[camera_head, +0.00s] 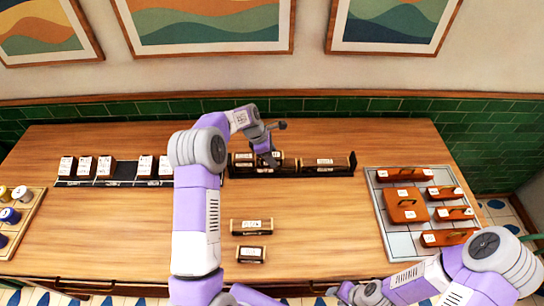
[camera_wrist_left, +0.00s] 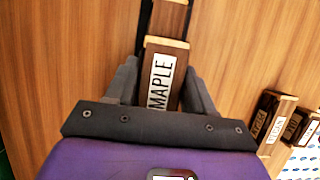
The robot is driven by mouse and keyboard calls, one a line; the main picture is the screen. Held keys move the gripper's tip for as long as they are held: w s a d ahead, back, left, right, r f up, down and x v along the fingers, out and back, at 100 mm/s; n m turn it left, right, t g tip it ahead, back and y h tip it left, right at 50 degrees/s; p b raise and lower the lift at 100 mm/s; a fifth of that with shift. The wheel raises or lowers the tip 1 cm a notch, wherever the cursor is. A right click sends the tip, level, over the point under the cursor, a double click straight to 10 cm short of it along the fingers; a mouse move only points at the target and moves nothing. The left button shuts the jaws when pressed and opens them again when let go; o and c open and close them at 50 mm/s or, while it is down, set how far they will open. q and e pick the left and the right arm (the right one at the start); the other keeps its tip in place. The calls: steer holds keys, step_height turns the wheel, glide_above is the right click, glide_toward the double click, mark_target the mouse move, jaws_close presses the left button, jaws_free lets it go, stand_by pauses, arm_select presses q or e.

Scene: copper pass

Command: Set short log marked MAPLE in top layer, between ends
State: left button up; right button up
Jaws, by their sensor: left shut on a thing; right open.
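The short log marked MAPLE (camera_wrist_left: 165,62) is brown with a white label and pale ends. It lies between the fingers of my left gripper (camera_wrist_left: 159,80) in the left wrist view, and the jaws are shut on it. In the head view my left gripper (camera_head: 270,157) is down at the dark rack (camera_head: 312,174) near the table's back edge and hides most of this log. A labelled log (camera_head: 325,163) sits in the rack's right part, and another (camera_head: 243,159) shows to the left. My right gripper (camera_head: 352,292) is low at the front edge, open and partly cut off.
Two labelled logs (camera_head: 251,226) (camera_head: 251,254) lie on the table in front of the rack. A dark holder (camera_head: 130,183) with several labelled blocks is at the left. A grey tray (camera_head: 392,237) with orange-brown pieces is at the right. A spool board (camera_head: 29,222) is far left.

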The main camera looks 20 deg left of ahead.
arm_select(q)
steer(key=shift+f, duration=0.2)
steer(key=o, duration=1.1)
steer(key=shift+f, duration=0.1)
steer(key=v, duration=1.2)
steer(key=shift+p, duration=0.4)
